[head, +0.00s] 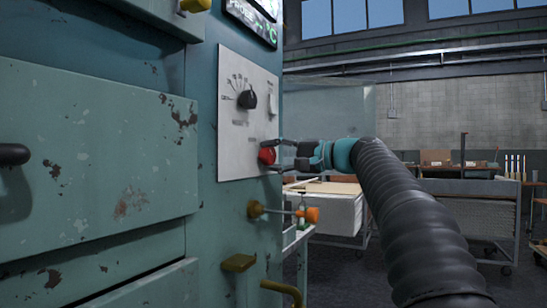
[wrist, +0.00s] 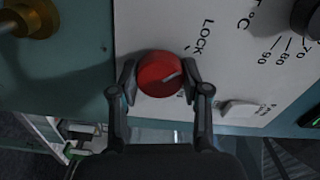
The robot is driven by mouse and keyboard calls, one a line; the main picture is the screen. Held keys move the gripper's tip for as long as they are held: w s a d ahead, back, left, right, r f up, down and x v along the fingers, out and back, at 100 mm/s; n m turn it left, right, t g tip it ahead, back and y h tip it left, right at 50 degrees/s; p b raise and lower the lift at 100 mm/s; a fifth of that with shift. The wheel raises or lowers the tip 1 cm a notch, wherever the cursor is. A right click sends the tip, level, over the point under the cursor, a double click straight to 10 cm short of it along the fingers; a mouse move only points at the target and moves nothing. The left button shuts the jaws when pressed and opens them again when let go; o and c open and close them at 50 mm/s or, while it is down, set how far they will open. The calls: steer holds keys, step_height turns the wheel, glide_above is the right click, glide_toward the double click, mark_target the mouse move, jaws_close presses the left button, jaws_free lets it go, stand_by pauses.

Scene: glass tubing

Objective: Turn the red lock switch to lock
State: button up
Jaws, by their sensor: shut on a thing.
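The red lock switch (head: 267,155) is a round knob low on the white control panel of the teal cabinet. It also shows in the wrist view (wrist: 158,75), with a pale pointer mark on its face. The mark slants toward the upper right of that view, below and left of the word LOCK (wrist: 205,37). My gripper (head: 275,156) reaches in from the right. Its two fingers (wrist: 158,80) stand on either side of the red knob and are shut on it.
A black dial (head: 247,99) with a printed scale sits above the switch. A brass valve with an orange knob (head: 312,215) sticks out below. A white drawer cart (head: 335,208) stands behind. Drawer fronts (head: 100,145) with a black handle fill the left.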

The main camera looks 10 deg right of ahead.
steer(key=shift+f, duration=0.1)
steer(key=o, duration=1.1)
steer(key=shift+s, duration=0.1)
steer(key=shift+o, duration=0.2)
steer(key=shift+s+d, duration=0.2)
steer(key=shift+d, duration=0.25)
steer(key=v, duration=1.1)
steer(key=shift+s, duration=0.1)
